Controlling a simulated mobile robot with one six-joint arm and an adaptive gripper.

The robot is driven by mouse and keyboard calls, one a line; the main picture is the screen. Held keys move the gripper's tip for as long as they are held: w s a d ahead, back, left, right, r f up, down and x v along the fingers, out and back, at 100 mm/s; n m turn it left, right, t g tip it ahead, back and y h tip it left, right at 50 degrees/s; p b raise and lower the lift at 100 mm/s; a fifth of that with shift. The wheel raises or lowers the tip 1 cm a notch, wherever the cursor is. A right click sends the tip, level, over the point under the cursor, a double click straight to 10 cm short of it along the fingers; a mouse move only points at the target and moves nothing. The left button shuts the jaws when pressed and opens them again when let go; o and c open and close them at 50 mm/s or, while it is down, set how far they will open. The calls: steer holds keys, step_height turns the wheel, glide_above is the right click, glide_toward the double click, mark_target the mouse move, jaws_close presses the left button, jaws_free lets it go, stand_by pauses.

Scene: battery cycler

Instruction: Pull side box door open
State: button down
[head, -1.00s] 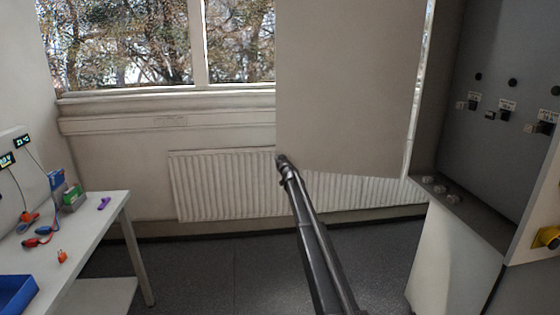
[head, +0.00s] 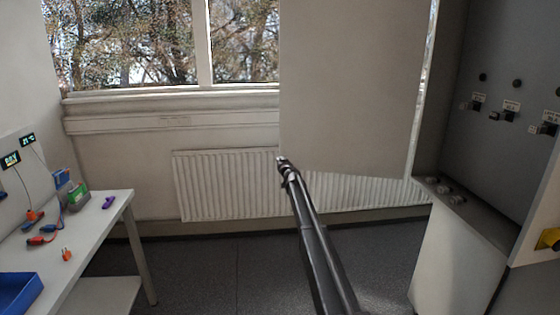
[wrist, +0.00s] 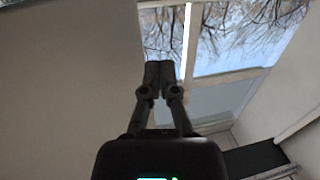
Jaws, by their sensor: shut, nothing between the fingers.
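The side box door (head: 350,85) is a large plain grey panel standing wide open, swung out to the left of the box (head: 490,130), whose inside is exposed. My arm reaches up from the bottom of the head view, and my gripper (head: 284,163) is at the door's lower free corner. In the wrist view my gripper (wrist: 159,70) is shut and empty, with its fingertips together near the edge of the door panel (wrist: 70,90). I cannot tell whether the fingers touch the door.
Inside the box are several dark knobs with labels and a ledge with small round parts (head: 445,190). A white table (head: 100,222) with cables, a blue tray (head: 18,292) and small devices stands at left. A radiator (head: 225,185) is behind; the floor between is clear.

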steer(key=s+a, duration=0.3)
steer(key=s, duration=0.8)
steer(key=shift+a, duration=0.35)
steer(key=s+f+n+g+y, duration=0.1)
steer(key=s+f+g, duration=0.25)
steer(key=s, duration=0.65)
steer(key=s+f+n+g+y, duration=0.1)
steer(key=s+f+g, duration=0.25)
steer(key=s, duration=0.65)
steer(key=s+f+n+g+y, duration=0.15)
steer(key=s+f, duration=0.25)
steer(key=s, duration=0.7)
steer(key=s+d+f+m+g+h, duration=0.2)
steer(key=s+d+g, duration=0.1)
steer(key=s, duration=0.7)
steer(key=s+d+f+m+g+h, duration=0.2)
steer(key=s+d, duration=0.3)
steer(key=s, duration=0.5)
steer(key=s+d+f+m+g+h, duration=0.2)
steer(key=s+d+f+g+h, duration=0.1)
steer(key=s, duration=0.7)
steer(key=shift+s+d+f+g+h, duration=0.3)
steer(key=shift+d+g+h, duration=0.15)
steer(key=shift+d, duration=0.55)
steer(key=shift+w, duration=0.1)
